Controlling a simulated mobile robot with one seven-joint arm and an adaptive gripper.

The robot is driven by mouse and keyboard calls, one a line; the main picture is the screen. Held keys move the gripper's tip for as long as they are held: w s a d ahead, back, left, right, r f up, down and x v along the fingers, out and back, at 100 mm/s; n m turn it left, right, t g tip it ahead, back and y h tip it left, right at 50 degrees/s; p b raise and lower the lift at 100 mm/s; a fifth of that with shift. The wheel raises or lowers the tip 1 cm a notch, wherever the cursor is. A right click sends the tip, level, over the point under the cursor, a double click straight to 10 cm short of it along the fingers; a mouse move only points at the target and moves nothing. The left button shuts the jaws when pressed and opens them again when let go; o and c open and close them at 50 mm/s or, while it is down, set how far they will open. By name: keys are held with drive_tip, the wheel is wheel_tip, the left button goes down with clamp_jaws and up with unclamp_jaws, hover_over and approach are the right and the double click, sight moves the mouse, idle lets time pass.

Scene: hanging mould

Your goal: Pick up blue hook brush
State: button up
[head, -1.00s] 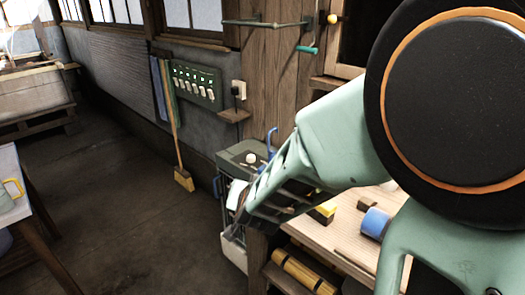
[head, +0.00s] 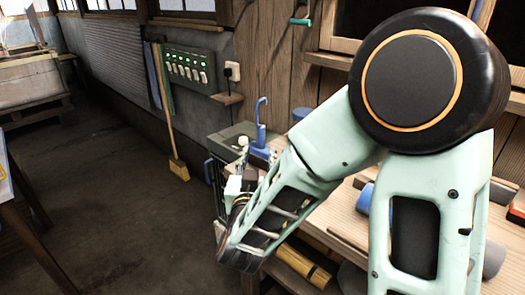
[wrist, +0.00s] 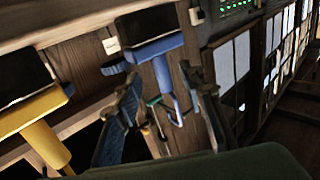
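The blue hook brush (head: 261,128) shows in the head view with its hook up, just beyond my forearm; its lower end is partly hidden. In the wrist view the brush (wrist: 155,48) has a dark bristle block, a blue head and a handle running down to a hook. My gripper (wrist: 158,78) has its two fingers apart, one on each side of the handle in the picture. I see no contact, and the depth between fingers and handle is hard to judge. In the head view my arm hides most of the gripper.
A yellow brush (wrist: 42,130) is left of the blue one in the wrist view. A wooden bench (head: 328,215) with a blue cylinder (head: 363,198) lies under my arm.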

sight(261, 144)
drive_tip(key=w, duration=0.7)
drive_tip(key=shift+w+d, duration=0.15)
drive_tip(key=shift+d, duration=0.25)
drive_tip(key=shift+c, duration=0.7)
clamp_jaws()
